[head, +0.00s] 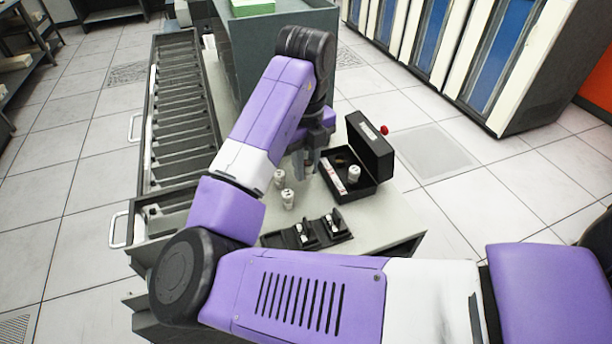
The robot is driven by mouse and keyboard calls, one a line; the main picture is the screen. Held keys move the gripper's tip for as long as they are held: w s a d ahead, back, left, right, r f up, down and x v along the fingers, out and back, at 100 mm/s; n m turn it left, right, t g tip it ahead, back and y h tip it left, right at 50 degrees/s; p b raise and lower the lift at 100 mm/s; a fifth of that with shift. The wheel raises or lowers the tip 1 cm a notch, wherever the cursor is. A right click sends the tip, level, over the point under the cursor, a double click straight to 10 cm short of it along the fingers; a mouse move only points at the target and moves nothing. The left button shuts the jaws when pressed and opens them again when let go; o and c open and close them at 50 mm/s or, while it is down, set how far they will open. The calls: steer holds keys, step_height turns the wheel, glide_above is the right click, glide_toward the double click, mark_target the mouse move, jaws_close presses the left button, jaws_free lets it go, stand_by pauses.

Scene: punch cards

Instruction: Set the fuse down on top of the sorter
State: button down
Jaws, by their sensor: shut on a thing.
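The sorter (397,229) is a long grey-green machine with a row of dark pockets (180,110) on its left and a pale flat top at its near end. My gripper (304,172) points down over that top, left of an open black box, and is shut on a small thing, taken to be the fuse. The fingers mostly hide it, and I cannot tell whether it touches the top. Two small white fuse-like cylinders, one (279,178) and another (288,199), stand on the top just left of and nearer than my gripper.
The open black box (370,190) holds a white cylinder (354,174) and a red-and-white stick. A black holder (276,240) with small white-and-black parts lies nearer. My arm covers part of the sorter. Bare top shows right of the holder.

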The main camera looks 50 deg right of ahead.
mark_target(306, 178)
steer(key=shift+f, duration=1.8)
steer(key=shift+f, duration=0.15)
steer(key=c, duration=1.2)
jaws_free()
steer(key=shift+c, duration=0.2)
step_height(306, 178, up, 12)
steer(key=shift+r+b, duration=0.2)
steer(key=shift+b, duration=0.15)
